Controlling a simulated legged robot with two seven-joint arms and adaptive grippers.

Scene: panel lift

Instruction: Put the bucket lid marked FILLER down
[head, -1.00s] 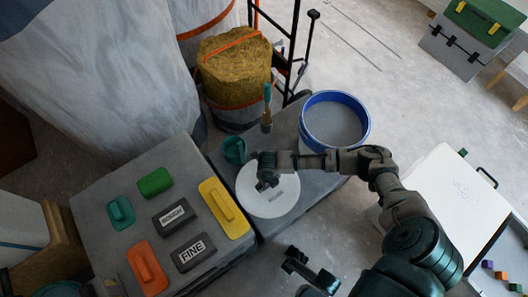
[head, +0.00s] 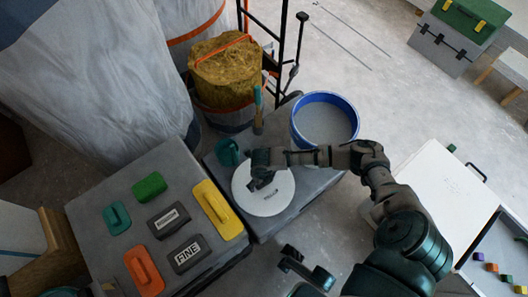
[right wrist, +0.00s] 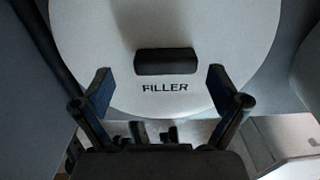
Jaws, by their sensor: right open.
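The bucket lid marked FILLER (head: 277,200) is a round white disc on the dark grey surface in the middle of the head view. In the right wrist view the lid (right wrist: 215,35) fills the upper middle, with its dark bar handle (right wrist: 166,62) above the printed word. My right gripper (head: 262,182) is over the lid near the handle. In the right wrist view its fingers (right wrist: 159,74) are spread apart, one on each side of the handle, with visible gaps. The contact under the lid is hidden.
A blue-rimmed bucket (head: 325,120) stands behind the lid, to the right. A green cup (head: 228,152) and a brush (head: 258,112) are close behind it. A grey case with a yellow float (head: 217,209) and several coloured blocks is to the left. A white board (head: 440,195) lies right.

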